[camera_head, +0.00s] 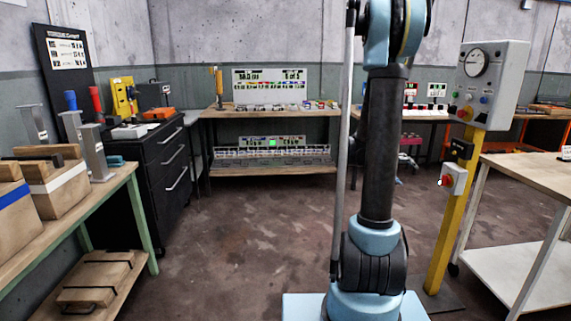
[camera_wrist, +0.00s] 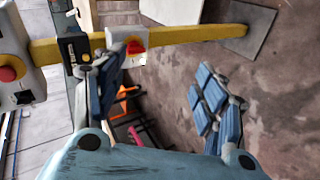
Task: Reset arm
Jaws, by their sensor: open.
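My arm stands upright right of centre in the head view, with its upper end cut off by the top edge. My gripper does not show there. In the wrist view, my gripper (camera_wrist: 158,75) is open, with its two blue fingers wide apart and nothing between them. Behind the fingers is the yellow post (camera_wrist: 190,38) with a red-buttoned white box (camera_wrist: 128,46); the post lies sideways in this tilted view. Its depth from the fingers is hard to tell.
The yellow post (camera_head: 451,215) with a gauge panel (camera_head: 491,85) stands right of my arm. A wooden table (camera_head: 530,178) is at the right edge. A green-legged workbench (camera_head: 100,207) with wooden boxes is at left, beside black drawers (camera_head: 165,165). The middle floor is clear.

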